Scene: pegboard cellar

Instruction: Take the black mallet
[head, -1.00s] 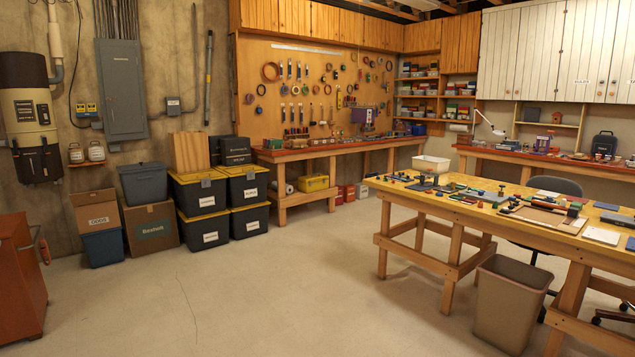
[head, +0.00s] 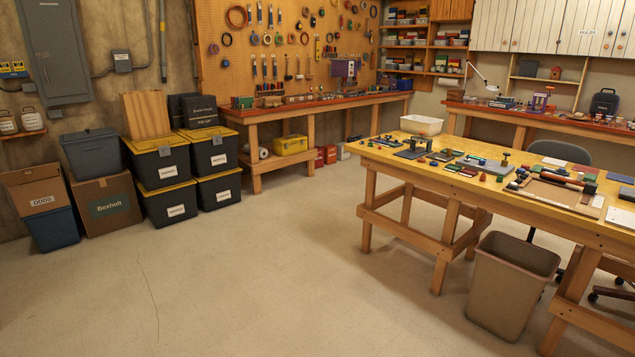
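I cannot clearly make out a black mallet. On the yellow-topped workbench (head: 470,197) at the right, a long tool with a red handle and dark ends (head: 562,180) lies on a brown board. It is too small to tell whether it is a mallet. Several other small dark, green and red items lie along the bench top, also too small to name. Neither of my grippers is in view.
A beige waste bin (head: 512,285) stands on the floor before the workbench, and a grey chair (head: 560,152) is behind it. Stacked black crates with yellow lids (head: 160,162) stand at the left. The floor (head: 270,265) in the middle is clear.

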